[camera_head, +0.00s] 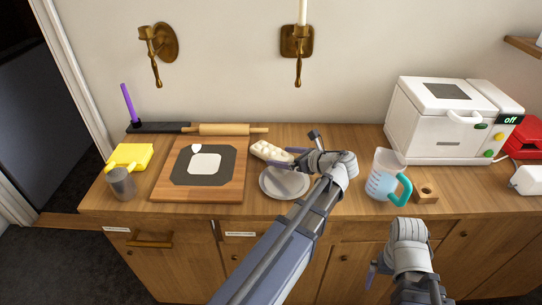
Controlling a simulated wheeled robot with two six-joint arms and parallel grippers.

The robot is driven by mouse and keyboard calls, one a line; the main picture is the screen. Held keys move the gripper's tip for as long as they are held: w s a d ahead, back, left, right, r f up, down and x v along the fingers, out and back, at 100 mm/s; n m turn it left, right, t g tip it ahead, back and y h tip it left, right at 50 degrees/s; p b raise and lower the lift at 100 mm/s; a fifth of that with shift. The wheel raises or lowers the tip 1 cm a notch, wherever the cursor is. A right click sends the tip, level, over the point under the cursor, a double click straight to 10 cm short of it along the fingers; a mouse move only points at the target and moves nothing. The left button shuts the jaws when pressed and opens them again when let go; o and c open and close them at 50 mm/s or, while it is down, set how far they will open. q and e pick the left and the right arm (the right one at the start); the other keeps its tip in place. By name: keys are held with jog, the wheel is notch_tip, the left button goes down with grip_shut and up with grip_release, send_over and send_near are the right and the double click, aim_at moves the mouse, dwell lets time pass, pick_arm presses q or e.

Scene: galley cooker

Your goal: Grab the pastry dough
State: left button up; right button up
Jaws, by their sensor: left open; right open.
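The pastry dough appears to be the flat, whitish square (204,164) on the dark mat (180,178) on a wooden board (165,187). My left gripper (296,151) is open, to the right of the board, over the back of a grey plate (270,192) and beside a cream, bumpy carton-like item (268,151). It is apart from the dough. My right gripper (373,272) shows only in part, low in front of the cabinet and far from the dough.
A rolling pin (227,130) lies behind the board. A small white item (196,148) lies at the mat's back edge. A yellow container (130,156) and metal cup (121,183) stand left. A measuring jug (383,178), wooden block (425,193) and white oven (440,125) stand right.

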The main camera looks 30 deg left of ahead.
aim_at(276, 153)
pick_arm(q)
jog(key=b+x, duration=0.1)
jog(key=x, duration=0.2)
jog(key=shift+d+f, duration=0.1)
jog(key=shift+w+a+f, duration=0.1)
jog(key=shift+w+a, duration=0.05)
jog(key=shift+a, duration=0.3)
jog(key=shift+c, duration=0.2)
grip_shut()
notch_tip(276, 153, up, 10)
jog(key=p, duration=1)
